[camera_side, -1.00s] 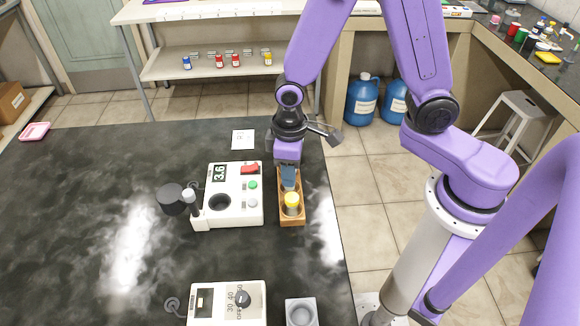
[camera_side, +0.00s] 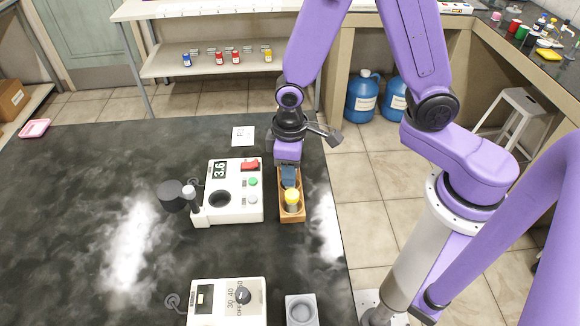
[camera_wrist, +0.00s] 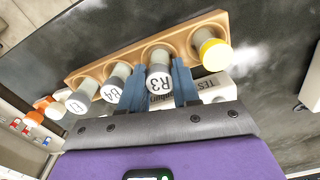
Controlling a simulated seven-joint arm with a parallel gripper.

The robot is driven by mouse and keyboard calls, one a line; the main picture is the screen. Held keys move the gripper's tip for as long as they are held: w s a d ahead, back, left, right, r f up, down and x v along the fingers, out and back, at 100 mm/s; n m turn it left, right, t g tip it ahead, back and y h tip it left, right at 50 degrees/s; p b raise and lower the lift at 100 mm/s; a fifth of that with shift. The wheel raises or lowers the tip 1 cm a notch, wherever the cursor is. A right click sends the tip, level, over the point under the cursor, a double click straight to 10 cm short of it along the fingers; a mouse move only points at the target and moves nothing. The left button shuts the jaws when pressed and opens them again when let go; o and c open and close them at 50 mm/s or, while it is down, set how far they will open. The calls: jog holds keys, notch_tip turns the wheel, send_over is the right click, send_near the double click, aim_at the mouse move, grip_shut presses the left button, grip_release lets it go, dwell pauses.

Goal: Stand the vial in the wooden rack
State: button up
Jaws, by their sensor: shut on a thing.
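The vial (camera_wrist: 159,77), with a pale cap marked R3, is between my gripper's two blue fingers (camera_wrist: 158,86) in the wrist view. My gripper is shut on it, cap towards the camera. Its lower end lines up with a hole of the wooden rack (camera_wrist: 90,72); I cannot tell how deep it sits. In the side view my gripper (camera_side: 288,177) points down over the rack (camera_side: 292,217) and hides the held vial. A yellow-capped vial (camera_side: 292,196) stands in the rack's near end; its cap (camera_wrist: 215,54) also shows in the wrist view.
Other labelled vials, one marked B4 (camera_wrist: 112,89), stand in the rack beside the held one. A white meter (camera_side: 239,205) stands close left of the rack. A second device (camera_side: 228,300) and a grey block (camera_side: 301,310) are nearer.

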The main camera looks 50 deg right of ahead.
jog(key=shift+f, duration=0.45)
jog(key=o, duration=1.3)
jog(key=shift+o, duration=0.2)
jog(key=shift+r, duration=3)
jog(key=s+d+r+n, duration=0.3)
jog(key=s+d+r, duration=0.1)
jog(key=s, duration=0.4)
jog(key=s+d+r+n, duration=0.3)
jog(key=s+d+r, duration=0.1)
jog(key=s, duration=0.4)
jog(key=shift+s+d+r, duration=0.2)
jog(key=shift+d+r, duration=0.1)
jog(key=shift+d, duration=0.05)
